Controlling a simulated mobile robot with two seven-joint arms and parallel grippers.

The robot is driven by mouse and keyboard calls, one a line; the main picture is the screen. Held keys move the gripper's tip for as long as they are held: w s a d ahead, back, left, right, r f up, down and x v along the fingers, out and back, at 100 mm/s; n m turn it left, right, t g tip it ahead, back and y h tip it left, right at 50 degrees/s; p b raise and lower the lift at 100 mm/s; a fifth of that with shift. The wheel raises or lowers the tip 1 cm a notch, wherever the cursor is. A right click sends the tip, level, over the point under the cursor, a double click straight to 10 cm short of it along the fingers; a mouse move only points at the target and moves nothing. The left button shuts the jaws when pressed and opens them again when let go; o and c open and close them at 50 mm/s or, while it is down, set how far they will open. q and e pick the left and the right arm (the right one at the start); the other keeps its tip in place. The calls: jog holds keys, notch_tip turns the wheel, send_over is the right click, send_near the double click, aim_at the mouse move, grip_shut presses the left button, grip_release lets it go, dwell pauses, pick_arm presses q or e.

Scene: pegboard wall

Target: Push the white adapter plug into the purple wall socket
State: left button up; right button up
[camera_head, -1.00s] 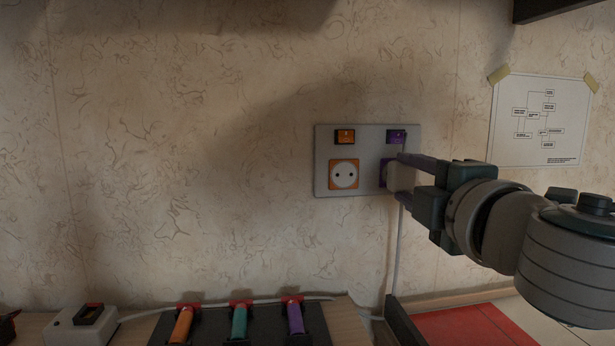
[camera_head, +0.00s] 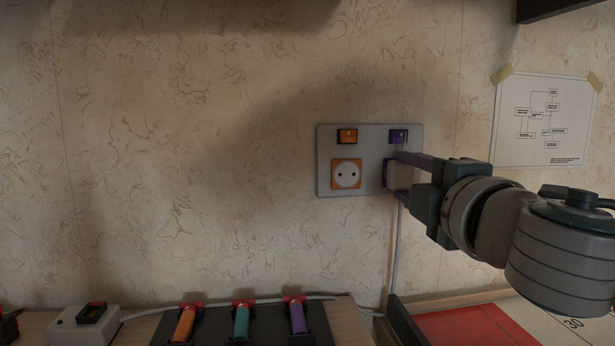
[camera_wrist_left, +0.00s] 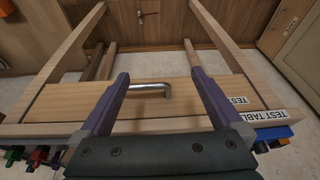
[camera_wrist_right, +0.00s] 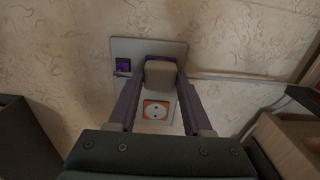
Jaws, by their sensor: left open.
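The white adapter plug (camera_head: 399,177) is at the right socket of the grey wall plate. My right gripper (camera_head: 404,178) is shut on it, one finger above and one below. The purple socket (camera_head: 386,173) shows only as a thin purple edge beside the plug; its face is hidden. I cannot tell whether any gap is left between plug and socket. In the right wrist view the plug (camera_wrist_right: 161,75) sits between the fingertips, in front of the plate. My left gripper (camera_wrist_left: 160,80) is open and empty above a wooden table with a metal handle, away from the wall.
An orange socket (camera_head: 346,174) is left of the plug. Orange (camera_head: 347,136) and purple (camera_head: 398,136) switches sit above. A cable (camera_head: 397,250) runs down the wall. Orange, green and purple handles (camera_head: 297,318) stand below, beside a white box (camera_head: 84,326). The wall left is clear.

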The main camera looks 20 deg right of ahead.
jog(key=o, duration=0.5)
jog(key=shift+s, duration=0.1)
jog(key=v, duration=0.9)
jog(key=shift+s, duration=0.4)
